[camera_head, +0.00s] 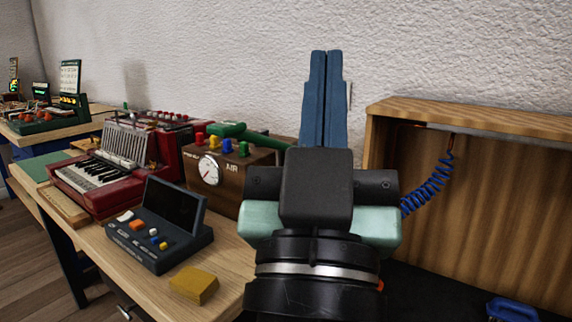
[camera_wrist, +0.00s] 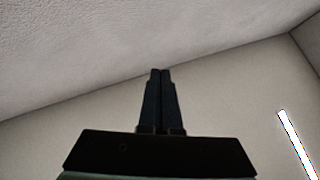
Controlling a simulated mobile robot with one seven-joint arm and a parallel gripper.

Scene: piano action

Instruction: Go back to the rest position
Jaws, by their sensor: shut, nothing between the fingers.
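My gripper (camera_head: 326,56) points upward in front of the white wall in the head view. Its two blue fingers are together, with nothing between them. The fingers also show as dark shapes in the wrist view (camera_wrist: 160,72), side by side against the wall and ceiling. My wrist and forearm hide part of the bench behind them.
A wooden cabinet (camera_head: 480,118) with a blue coiled hose (camera_head: 428,187) stands at right. A wooden box with a dial (camera_head: 209,170), a dark console (camera_head: 156,250), a yellow block (camera_head: 194,284) and a red keyboard unit (camera_head: 85,190) occupy the bench at left. Open air surrounds the fingertips.

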